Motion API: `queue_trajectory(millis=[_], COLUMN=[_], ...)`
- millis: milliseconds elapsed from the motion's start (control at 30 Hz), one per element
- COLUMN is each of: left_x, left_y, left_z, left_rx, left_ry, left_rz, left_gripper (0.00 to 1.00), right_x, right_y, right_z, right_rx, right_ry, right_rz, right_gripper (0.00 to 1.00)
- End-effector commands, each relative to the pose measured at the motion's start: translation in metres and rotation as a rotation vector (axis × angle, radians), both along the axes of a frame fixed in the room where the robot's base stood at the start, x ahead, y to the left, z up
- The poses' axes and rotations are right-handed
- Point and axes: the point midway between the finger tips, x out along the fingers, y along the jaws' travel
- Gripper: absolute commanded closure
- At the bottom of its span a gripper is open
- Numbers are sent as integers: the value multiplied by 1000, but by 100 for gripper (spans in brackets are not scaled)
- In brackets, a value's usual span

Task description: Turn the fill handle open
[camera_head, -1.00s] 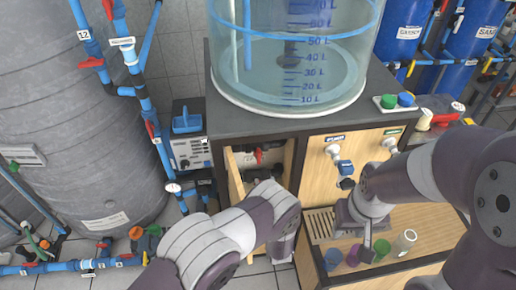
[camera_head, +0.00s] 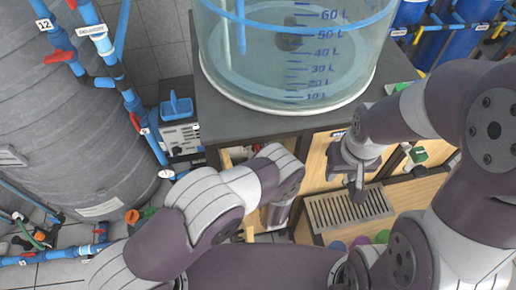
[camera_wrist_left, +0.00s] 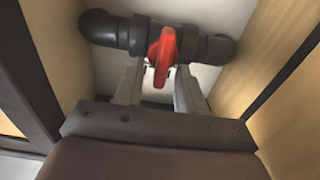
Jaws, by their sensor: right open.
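The red handle (camera_wrist_left: 162,55) sits on a dark grey pipe valve (camera_wrist_left: 115,32) inside the cabinet, upright across the pipe in the left wrist view. My left gripper (camera_wrist_left: 159,80) is open, with its two grey fingers apart, one on each side of the handle's lower part. I cannot tell whether either finger touches it. In the head view the handle is hidden behind my left arm, which reaches into the cabinet under the clear tank. My right gripper (camera_head: 357,188) is open and empty above the drip grate, away from the handle.
Wooden cabinet walls (camera_wrist_left: 262,55) close in on both sides of the left gripper. The clear graduated tank (camera_head: 290,75) stands on the dark top (camera_head: 225,120). A drip grate (camera_head: 348,209) and several coloured cups lie below my right gripper. A large grey tank (camera_head: 70,130) stands left.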

Motion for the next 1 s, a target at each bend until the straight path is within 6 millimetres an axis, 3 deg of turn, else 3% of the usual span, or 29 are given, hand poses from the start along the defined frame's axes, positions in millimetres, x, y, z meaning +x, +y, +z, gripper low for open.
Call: queue_trajectory(millis=[67,167,200,667,1000], left_x=[0,0,0,0,-1], left_y=[0,0,0,1,6], left_z=[0,0,0,-2,-4], left_rx=[0,0,0,-78,-351], left_ry=[0,0,0,-16,-70], left_rz=[0,0,0,1,1], left_gripper=[64,96,100,100,100], right_x=[0,0,0,0,0], right_y=[0,0,0,0,0], right_z=[0,0,0,-6,-23], right_rx=[0,0,0,0,0], right_ry=[0,0,0,0,0], right_rz=[0,0,0,0,0], right_gripper=[57,57,57,57,57])
